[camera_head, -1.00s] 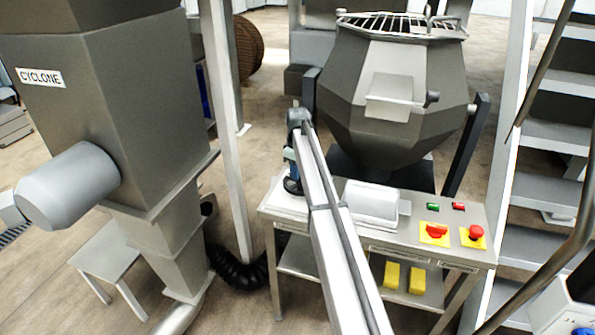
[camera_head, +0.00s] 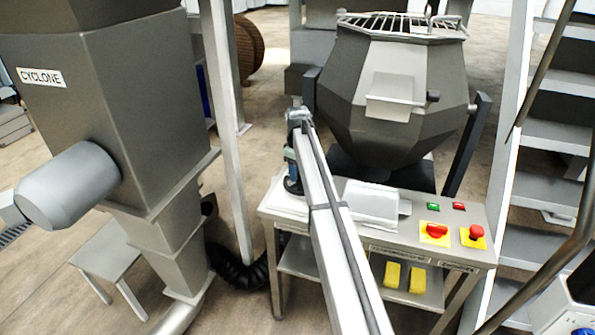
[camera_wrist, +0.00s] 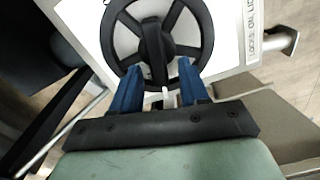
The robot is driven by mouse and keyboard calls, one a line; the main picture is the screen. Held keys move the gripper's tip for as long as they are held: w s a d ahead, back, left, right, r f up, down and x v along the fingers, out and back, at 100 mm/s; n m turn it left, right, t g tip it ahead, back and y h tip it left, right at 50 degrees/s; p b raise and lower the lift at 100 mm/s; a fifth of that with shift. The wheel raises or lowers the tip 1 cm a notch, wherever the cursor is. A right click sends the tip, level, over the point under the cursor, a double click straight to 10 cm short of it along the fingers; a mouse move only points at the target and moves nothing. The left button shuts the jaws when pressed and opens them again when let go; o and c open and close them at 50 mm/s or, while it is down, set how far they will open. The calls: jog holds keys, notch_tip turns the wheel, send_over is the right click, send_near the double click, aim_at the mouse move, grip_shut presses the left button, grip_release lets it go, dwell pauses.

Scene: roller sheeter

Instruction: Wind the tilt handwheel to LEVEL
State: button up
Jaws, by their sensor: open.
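The handwheel (camera_wrist: 153,38) is a black spoked ring over a white panel in the wrist view. A thick black bar, apparently its grip, runs from its middle towards my gripper. My gripper (camera_wrist: 159,68) is open, its two blue fingers either side of that bar at the wheel's near rim. I cannot tell whether they touch it. In the head view, part of the dark wheel (camera_head: 293,187) shows on the left of the steel bench, below my wrist, and my arm hides the rest. No LEVEL mark can be read.
The bench (camera_head: 460,253) carries a pale box-like part (camera_head: 372,204), a red switch (camera_head: 434,232) and a red stop button (camera_head: 476,232). A large faceted bowl (camera_head: 385,100) stands behind. The cyclone (camera_head: 110,100) and a post (camera_head: 226,120) stand left; stairs stand right.

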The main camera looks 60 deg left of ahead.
notch_tip(320, 180, up, 14)
jog(key=shift+f, duration=0.15)
dwell(0.4)
jog(key=shift+s+f, duration=0.1)
dwell(0.6)
